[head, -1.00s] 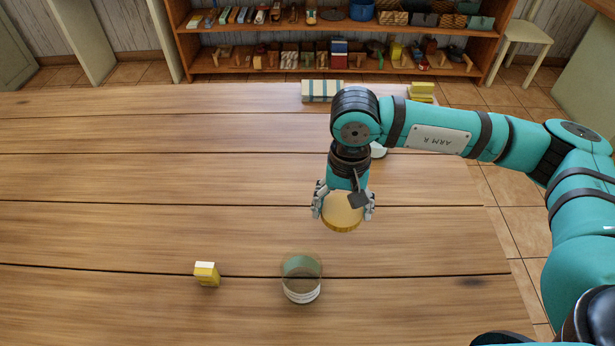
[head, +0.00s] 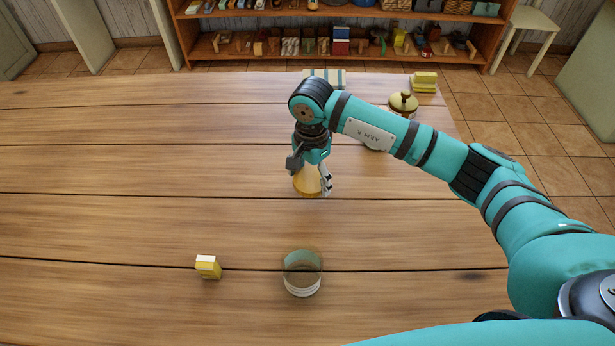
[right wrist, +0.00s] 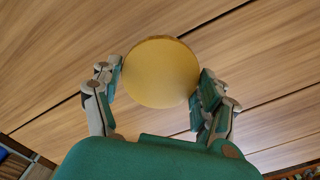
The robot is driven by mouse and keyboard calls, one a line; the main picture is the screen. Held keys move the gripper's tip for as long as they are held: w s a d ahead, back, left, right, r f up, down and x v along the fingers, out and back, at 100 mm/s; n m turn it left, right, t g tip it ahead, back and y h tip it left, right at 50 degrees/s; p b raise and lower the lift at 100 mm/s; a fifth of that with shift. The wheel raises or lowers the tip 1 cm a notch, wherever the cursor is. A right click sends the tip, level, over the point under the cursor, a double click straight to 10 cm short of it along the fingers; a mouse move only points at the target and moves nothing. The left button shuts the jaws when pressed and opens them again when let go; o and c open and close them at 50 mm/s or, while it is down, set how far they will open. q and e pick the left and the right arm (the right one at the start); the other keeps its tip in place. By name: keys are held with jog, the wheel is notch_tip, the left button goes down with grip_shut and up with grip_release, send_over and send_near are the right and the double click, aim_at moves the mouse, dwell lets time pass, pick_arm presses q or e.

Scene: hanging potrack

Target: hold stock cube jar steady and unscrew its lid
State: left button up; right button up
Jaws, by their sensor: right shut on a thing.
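The stock cube jar (head: 302,280) is a clear glass cylinder with a white band near its base. It stands upright and open-topped on the wooden table, with no gripper on it. A round golden-yellow lid (head: 306,182) is apart from the jar, farther back on the table side. My right gripper (head: 312,178) is shut on this lid; in the right wrist view the lid (right wrist: 161,72) sits between the two fingers. I cannot tell whether the lid touches the table. My left gripper is not in view.
A small yellow and white block (head: 208,268) stands left of the jar. At the back are a striped box (head: 325,77), yellow blocks (head: 424,81) and a lidded pot (head: 403,104), partly behind my right arm. The table's left side is clear.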

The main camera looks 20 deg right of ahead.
aim_at(308, 174)
jog(key=shift+w+a+f, duration=0.1)
jog(key=shift+w+a, duration=0.1)
jog(key=shift+w, duration=0.6)
notch_tip(308, 174, down, 3)
jog(key=shift+f+p, duration=0.2)
jog(key=shift+p, duration=0.3)
jog(key=shift+o, duration=0.2)
jog(key=shift+f, duration=0.1)
jog(key=shift+f, duration=0.15)
jog(key=o, duration=1.3)
jog(key=shift+c, duration=0.2)
jog(key=shift+r, duration=0.25)
